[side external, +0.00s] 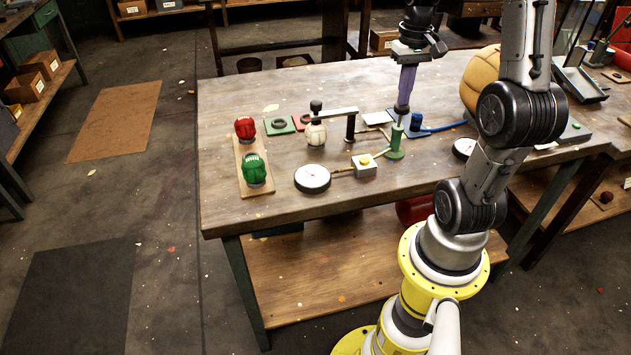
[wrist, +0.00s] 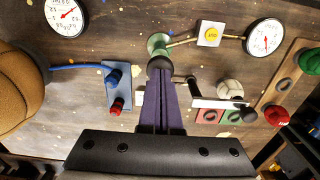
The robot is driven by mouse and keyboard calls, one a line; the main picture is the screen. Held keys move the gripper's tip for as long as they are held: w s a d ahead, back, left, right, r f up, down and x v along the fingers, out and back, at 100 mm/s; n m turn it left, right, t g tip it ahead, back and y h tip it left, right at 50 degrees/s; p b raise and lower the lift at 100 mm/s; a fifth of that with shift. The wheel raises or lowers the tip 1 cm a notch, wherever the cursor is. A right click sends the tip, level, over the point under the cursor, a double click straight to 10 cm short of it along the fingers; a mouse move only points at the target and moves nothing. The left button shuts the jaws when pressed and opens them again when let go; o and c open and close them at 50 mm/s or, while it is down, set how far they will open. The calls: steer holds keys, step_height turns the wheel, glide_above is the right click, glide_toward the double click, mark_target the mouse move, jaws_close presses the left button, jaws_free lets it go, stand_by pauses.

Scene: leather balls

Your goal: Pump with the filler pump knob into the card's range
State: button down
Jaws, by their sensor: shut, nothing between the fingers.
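My gripper (side external: 401,110) points straight down with its purple fingers shut and empty. Its tips are at the top of the green pump (side external: 395,147). In the wrist view the dark pump knob (wrist: 159,63) shows just past the fingertips (wrist: 160,72); whether they touch it I cannot tell. A tube runs from the pump past a box with a yellow button (side external: 365,160) to a white dial gauge (side external: 312,178), also in the wrist view (wrist: 265,36). A pale card (side external: 376,118) lies behind the pump; its marks are too small to read.
A white ball (side external: 316,134) sits under a clamp arm. A blue valve block (wrist: 117,88), a second gauge (wrist: 66,17) and a large tan ball (side external: 481,78) are nearby.

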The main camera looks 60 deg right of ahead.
steer(key=shift+f, duration=1.7)
steer(key=shift+r, duration=2.7)
step_height(320, 180, up, 7)
